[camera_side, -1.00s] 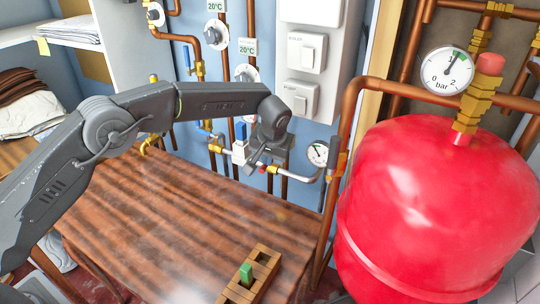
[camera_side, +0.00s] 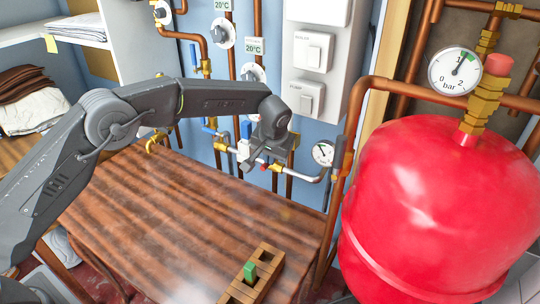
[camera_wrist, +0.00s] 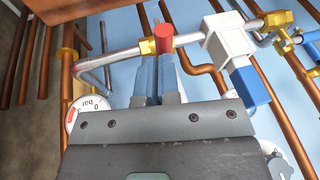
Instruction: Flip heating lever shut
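A small red lever (camera_wrist: 165,36) sits on a brass valve on the silver pipe, in the upper middle of the wrist view. In the side view only a bit of red (camera_side: 264,166) shows under my gripper. I take it as the heating lever, but no label is visible. My gripper (camera_wrist: 157,62) has its two blue-grey fingers close together and looks shut and empty. The fingertips are just below the red lever in the wrist view; I cannot tell whether they touch it. In the side view my gripper (camera_side: 270,150) hangs before the pipes, its fingers hidden.
A white valve with a blue handle (camera_wrist: 248,88) is right of the lever. A gauge (camera_side: 322,153) and copper pipe (camera_side: 345,140) stand close right of my gripper. A red tank (camera_side: 435,210) is farther right. The wooden table (camera_side: 180,220) bears a slotted block (camera_side: 262,285).

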